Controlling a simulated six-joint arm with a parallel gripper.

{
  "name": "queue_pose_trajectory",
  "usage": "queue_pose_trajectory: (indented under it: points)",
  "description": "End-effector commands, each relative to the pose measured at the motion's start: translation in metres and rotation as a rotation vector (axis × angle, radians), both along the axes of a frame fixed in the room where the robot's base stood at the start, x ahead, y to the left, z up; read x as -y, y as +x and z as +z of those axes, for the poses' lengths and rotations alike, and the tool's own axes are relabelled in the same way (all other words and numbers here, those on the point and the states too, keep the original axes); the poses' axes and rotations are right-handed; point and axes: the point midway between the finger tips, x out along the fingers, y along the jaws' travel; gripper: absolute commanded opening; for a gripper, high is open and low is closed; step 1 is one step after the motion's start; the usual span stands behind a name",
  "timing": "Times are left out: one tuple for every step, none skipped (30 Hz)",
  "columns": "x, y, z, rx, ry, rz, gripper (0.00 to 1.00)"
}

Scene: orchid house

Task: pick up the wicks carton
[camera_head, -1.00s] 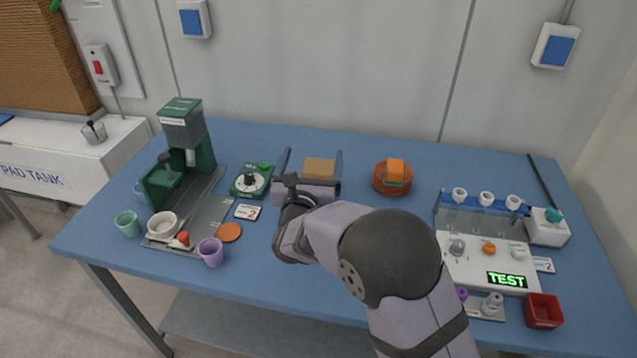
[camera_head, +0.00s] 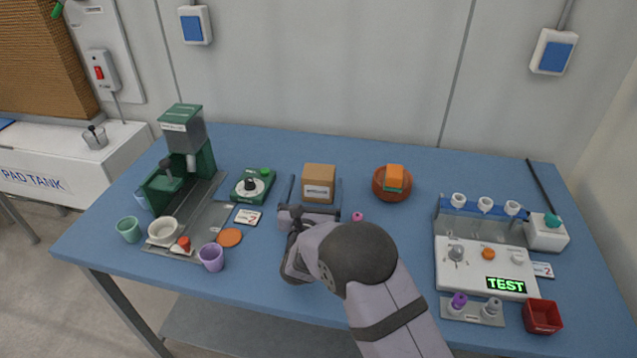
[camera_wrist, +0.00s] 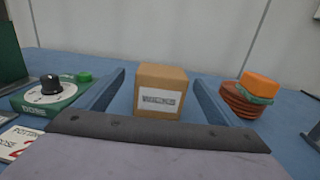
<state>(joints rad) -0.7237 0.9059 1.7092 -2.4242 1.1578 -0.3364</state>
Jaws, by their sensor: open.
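The wicks carton (camera_head: 318,183) is a small brown cardboard box with a white label on its front. It stands upright on the blue table near the middle. In the wrist view the carton (camera_wrist: 161,90) sits straight ahead, its label too blurred to read surely. My gripper (camera_head: 316,186) is open, its two fingers pointing away toward the back wall, one on each side of the carton. In the wrist view the left finger (camera_wrist: 102,90) and right finger (camera_wrist: 211,101) show gaps to the carton's sides. I cannot tell how far the tips reach past it.
A green dial box (camera_head: 251,185) stands left of the carton. A small pink item (camera_head: 358,217) lies close to my gripper's right side. A TEST panel (camera_head: 480,268) is at the right; cups and a green machine (camera_head: 187,145) are left.

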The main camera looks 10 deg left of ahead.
Motion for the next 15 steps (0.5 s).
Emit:
queue_pose_trajectory:
  points:
    - [0.000,0.001,0.000,0.000,0.000,0.000,0.88]
    - [0.000,0.003,0.000,0.000,0.000,-0.001,0.88]
    - [0.001,0.005,0.001,0.000,0.000,-0.002,0.88]
    - [0.001,0.007,0.001,0.000,0.000,-0.002,0.88]
    - [0.001,0.010,0.001,0.001,0.000,-0.002,0.88]
    - [0.001,0.015,0.001,0.001,0.000,-0.002,0.88]
    - [0.001,0.018,0.001,0.000,0.000,-0.002,0.88]
    - [0.001,0.022,0.001,0.000,0.000,-0.002,0.88]
    - [0.002,0.027,0.001,0.000,-0.001,-0.002,0.88]
    - [0.002,0.030,0.001,0.000,-0.001,-0.002,0.88]
    - [0.001,0.034,0.001,0.001,0.000,-0.002,0.88]
    - [0.001,0.037,0.000,0.000,-0.001,-0.001,0.88]
    - [0.000,0.040,0.000,0.000,0.000,-0.001,0.88]
    - [0.000,0.043,0.000,0.000,0.000,-0.001,0.88]
    - [0.000,0.045,0.000,0.001,0.000,-0.002,0.88]
